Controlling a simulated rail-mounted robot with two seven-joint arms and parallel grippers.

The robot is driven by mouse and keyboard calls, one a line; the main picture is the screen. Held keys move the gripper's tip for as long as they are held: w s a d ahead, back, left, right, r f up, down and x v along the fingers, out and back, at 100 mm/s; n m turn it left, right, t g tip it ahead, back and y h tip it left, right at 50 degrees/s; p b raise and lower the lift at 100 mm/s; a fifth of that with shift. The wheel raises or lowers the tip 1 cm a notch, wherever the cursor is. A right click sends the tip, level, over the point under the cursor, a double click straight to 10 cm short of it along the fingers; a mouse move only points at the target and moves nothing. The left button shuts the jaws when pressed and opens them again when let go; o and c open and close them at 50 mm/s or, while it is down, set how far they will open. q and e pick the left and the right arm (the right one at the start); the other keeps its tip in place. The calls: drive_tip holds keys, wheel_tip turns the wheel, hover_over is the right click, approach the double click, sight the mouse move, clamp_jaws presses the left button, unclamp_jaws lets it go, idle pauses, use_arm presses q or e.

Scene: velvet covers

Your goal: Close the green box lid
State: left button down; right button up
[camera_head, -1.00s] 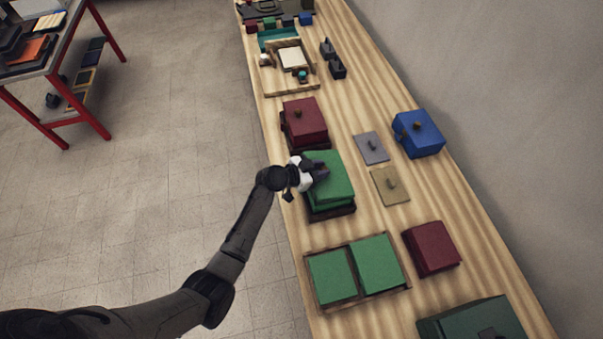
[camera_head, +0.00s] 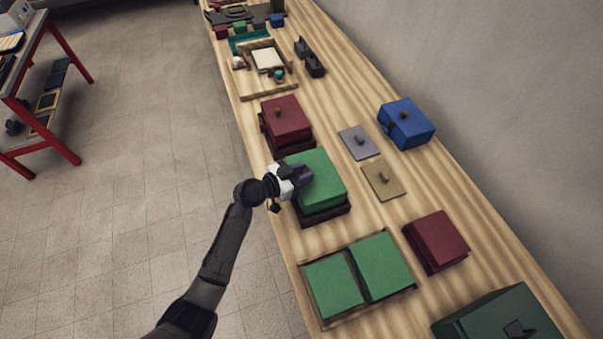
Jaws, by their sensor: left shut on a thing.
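The green box (camera_head: 323,212) stands on the wooden bench near the middle of the view, with a dark base. Its green lid (camera_head: 325,178) lies over the top of the base. My left gripper (camera_head: 303,177) reaches in from the left over the lid and is shut, apparently on the lid's knob, which the fingers hide. Whether the lid sits fully flush on the base is hard to tell. My right gripper is not in view.
A dark red box (camera_head: 286,119) stands just behind the green box. A blue box (camera_head: 405,124), a grey lid (camera_head: 359,142) and a tan lid (camera_head: 383,180) lie to the right. A tray (camera_head: 357,318) with two green blocks and a red box (camera_head: 436,241) are in front.

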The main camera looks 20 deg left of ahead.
use_arm(q)
drive_tip(key=shift+a+f, duration=0.1)
drive_tip(key=shift+f, duration=0.2)
drive_tip(key=c, duration=1.3)
unclamp_jaws()
drive_tip(key=shift+c, duration=0.2)
drive_tip(key=o, duration=0.4)
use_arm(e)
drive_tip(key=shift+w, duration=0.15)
use_arm(q)
drive_tip(key=shift+o, duration=0.2)
drive_tip(key=shift+s+a+r, duration=0.1)
drive_tip(key=shift+s+a, duration=0.05)
drive_tip(key=shift+s, duration=0.05)
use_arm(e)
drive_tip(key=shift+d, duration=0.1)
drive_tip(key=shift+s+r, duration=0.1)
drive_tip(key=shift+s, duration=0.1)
use_arm(q)
drive_tip(key=v, duration=1.3)
drive_tip(key=shift+r, duration=0.25)
